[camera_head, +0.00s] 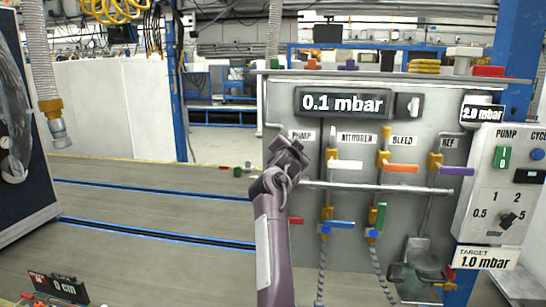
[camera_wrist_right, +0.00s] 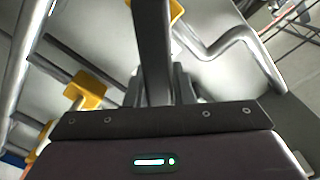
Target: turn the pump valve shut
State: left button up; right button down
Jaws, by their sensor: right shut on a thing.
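The pump valve is under the PUMP label (camera_head: 302,135) at the left of the grey panel; my right gripper (camera_head: 287,155) covers it in the head view. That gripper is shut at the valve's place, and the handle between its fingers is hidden. In the right wrist view a dark finger (camera_wrist_right: 152,50) reaches up past a yellow valve body (camera_wrist_right: 177,9), and the fingertips are out of frame. The gauge display (camera_head: 342,103) reads 0.1 mbar. My left gripper is not in view.
Right of the pump valve are the white nitrogen handle (camera_head: 345,165), orange bleed handle (camera_head: 401,169) and purple ref handle (camera_head: 457,171). A horizontal rail (camera_head: 390,188) crosses below them. Blue (camera_head: 342,224) and green (camera_head: 381,216) handles sit lower.

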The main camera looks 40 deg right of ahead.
pick_arm(q)
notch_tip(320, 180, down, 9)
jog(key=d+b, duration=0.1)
jog(key=b, duration=0.7)
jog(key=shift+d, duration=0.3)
pick_arm(e)
jog(key=f+m, duration=0.1)
jog(key=m, duration=0.2)
jog(key=s+d+f+m, duration=0.1)
jog(key=m, duration=0.2)
jog(key=f+m, duration=0.2)
jog(key=m, duration=0.1)
jog(key=shift+s+d+m, duration=0.15)
jog(key=shift+s+m, duration=0.05)
jog(key=shift+m, duration=0.1)
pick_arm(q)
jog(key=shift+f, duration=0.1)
